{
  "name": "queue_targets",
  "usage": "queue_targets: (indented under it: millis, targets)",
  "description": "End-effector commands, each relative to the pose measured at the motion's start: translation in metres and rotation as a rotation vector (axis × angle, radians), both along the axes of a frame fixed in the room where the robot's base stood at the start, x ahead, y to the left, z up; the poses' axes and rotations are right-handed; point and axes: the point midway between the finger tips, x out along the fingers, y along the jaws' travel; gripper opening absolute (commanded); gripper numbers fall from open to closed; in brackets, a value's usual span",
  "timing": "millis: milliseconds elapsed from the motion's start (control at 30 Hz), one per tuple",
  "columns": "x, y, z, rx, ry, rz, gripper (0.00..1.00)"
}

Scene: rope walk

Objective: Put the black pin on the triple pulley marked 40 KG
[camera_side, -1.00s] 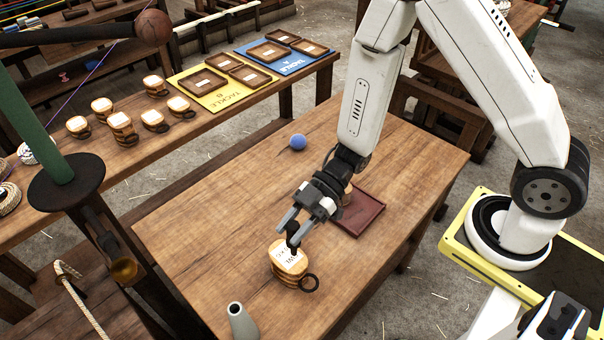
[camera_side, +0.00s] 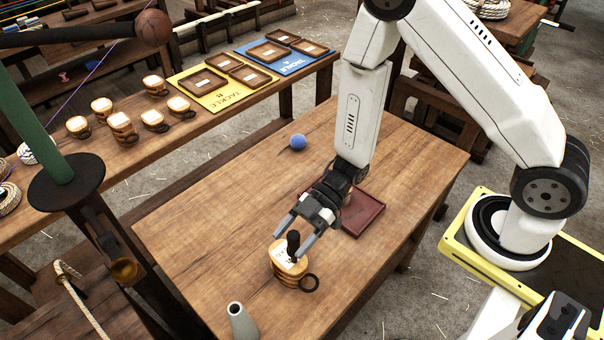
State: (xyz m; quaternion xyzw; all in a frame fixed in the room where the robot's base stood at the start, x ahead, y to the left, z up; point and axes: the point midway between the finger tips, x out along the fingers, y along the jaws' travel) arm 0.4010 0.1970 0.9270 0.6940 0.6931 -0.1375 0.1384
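A tan wooden pulley (camera_side: 282,262) with stacked layers, a dark ring at its side and a white label on top sits near the front of the table. The label's marking is partly covered and I cannot read it clearly. The black pin (camera_side: 293,243) stands upright on the pulley's top. My gripper (camera_side: 291,235) is just above the pulley, its two grey fingers spread apart on either side of the pin. The fingers look clear of the pin, though the near one overlaps it closely in this view.
A dark red tray (camera_side: 367,213) lies behind my gripper, with a tan item partly hidden there. Several pulleys and the yellow (camera_side: 205,98) and blue boards occupy the rear bench. The table's left side is clear.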

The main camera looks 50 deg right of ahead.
Motion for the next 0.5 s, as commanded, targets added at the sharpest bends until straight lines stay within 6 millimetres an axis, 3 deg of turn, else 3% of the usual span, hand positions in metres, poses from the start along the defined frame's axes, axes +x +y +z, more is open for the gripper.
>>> queue_targets:
  millis: [500]
  targets:
    - [0.0003, -0.0014, 0.0038, 0.0, 0.0, -0.001, 0.72]
